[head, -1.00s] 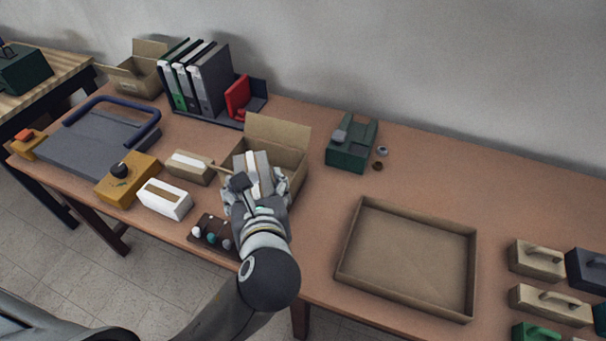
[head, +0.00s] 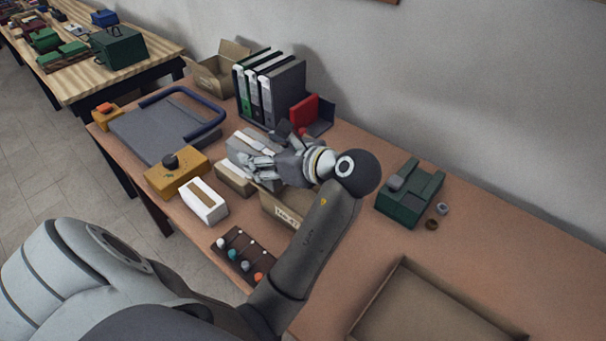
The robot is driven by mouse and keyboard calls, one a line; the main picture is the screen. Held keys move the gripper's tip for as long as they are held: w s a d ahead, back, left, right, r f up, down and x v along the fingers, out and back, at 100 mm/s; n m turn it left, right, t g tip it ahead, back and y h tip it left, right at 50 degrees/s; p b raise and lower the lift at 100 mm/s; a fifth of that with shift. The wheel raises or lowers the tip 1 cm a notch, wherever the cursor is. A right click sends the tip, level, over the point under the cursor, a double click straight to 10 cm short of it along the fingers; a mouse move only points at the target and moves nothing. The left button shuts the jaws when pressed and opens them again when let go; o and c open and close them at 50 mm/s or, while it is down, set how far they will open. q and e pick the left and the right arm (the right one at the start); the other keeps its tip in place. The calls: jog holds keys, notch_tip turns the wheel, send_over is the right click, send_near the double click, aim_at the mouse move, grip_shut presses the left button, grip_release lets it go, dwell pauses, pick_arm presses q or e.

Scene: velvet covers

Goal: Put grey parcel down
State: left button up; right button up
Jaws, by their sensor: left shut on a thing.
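The grey parcel (head: 240,150), a grey box with a pale band, is in my left gripper (head: 265,159), which is shut on it. The gripper reaches it from the right and covers part of it. The parcel shows just behind the brown parcel (head: 232,179), partly overlapping it in the picture. I cannot tell whether it touches the table or hangs a little above it. The open cardboard box (head: 284,212) with a label is below my left wrist, largely hidden by my arm. My right gripper is not in view.
A white parcel (head: 204,202) and a yellow box with a black knob (head: 177,173) stand near the front edge. Binders (head: 271,91) stand behind, a grey board with a blue handle (head: 160,130) lies left. A green device (head: 410,194) and shallow tray (head: 405,290) are right.

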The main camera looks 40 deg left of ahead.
pick_arm(q)
jog(key=w+d+f, duration=0.1)
jog(key=w+f, duration=0.9)
jog(key=f, duration=0.1)
jog(key=shift+w+d+f+p, duration=0.2)
jog(key=shift+w+d+p, duration=0.05)
jog(key=shift+p, duration=0.05)
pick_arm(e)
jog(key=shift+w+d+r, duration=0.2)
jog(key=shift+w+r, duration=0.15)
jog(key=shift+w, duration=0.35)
pick_arm(q)
jog(key=shift+f, duration=0.1)
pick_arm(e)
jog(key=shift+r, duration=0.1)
pick_arm(q)
jog(key=shift+f, duration=0.5)
jog(key=o, duration=1.4)
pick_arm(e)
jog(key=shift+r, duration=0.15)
pick_arm(q)
jog(key=shift+o, duration=0.2)
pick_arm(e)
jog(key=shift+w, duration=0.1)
pick_arm(q)
jog(key=shift+r, duration=0.15)
